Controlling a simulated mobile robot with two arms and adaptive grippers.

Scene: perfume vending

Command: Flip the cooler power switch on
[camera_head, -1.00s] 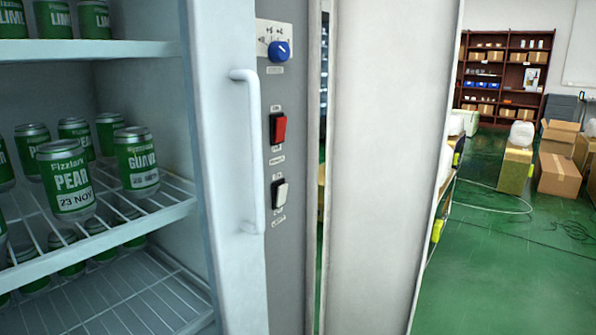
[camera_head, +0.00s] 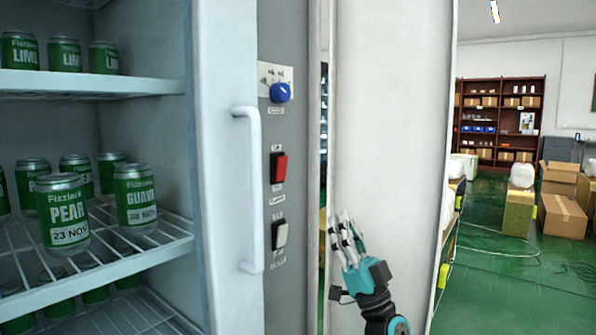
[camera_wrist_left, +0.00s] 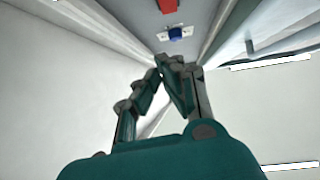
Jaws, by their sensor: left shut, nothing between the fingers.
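The cooler's grey control strip (camera_head: 285,310) carries a red rocker switch (camera_head: 279,167), a white rocker switch (camera_head: 280,234) below it and a blue knob (camera_head: 280,92) above. The labels are too small to read, so I cannot tell which is the power switch. My left gripper (camera_head: 342,220) is shut and empty, in front of the white panel right of the strip, lower than the red switch and apart from both switches. In the left wrist view, its fingertips (camera_wrist_left: 168,63) meet below the blue knob (camera_wrist_left: 176,33) and red switch (camera_wrist_left: 168,5) in the picture. My right gripper is not in view.
The cooler door's handle (camera_head: 252,190) stands just left of the strip. Shelves of green cans (camera_head: 62,213) fill the cooler's left side. A broad white panel (camera_head: 390,120) stands right of the strip. Boxes (camera_head: 562,215) and a brown shelf (camera_head: 500,115) are far behind.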

